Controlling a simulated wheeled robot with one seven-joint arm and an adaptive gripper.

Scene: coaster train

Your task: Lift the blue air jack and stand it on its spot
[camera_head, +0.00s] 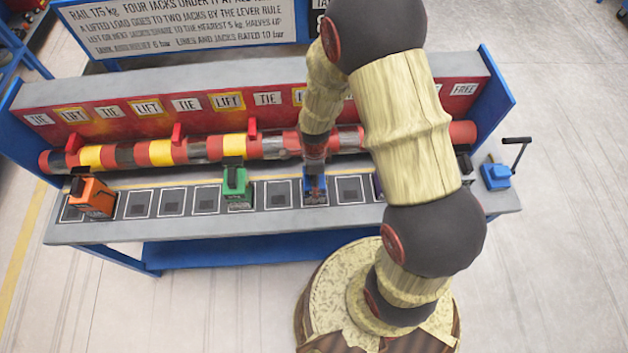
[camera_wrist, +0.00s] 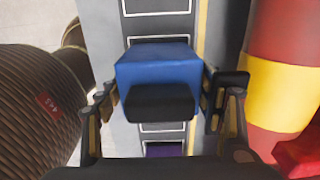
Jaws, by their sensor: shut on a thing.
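The blue air jack (camera_wrist: 158,68) with a black top block fills the middle of the wrist view, between the two fingers of my gripper (camera_wrist: 160,95). My gripper is shut on it from both sides. In the head view the blue jack (camera_head: 316,194) shows under my gripper (camera_head: 315,172), over the row of marked spots on the bench. Its base is partly hidden, and I cannot tell whether it touches the bench. A dark spot with a white outline (camera_head: 349,189) lies just to its right, and another (camera_head: 279,195) to its left.
An orange jack (camera_head: 92,197) and a green jack (camera_head: 236,188) stand on the bench to the left. A striped rail (camera_head: 160,153) runs behind the spots. A blue handled device (camera_head: 496,175) sits at the bench's right end. My arm hides part of the right side.

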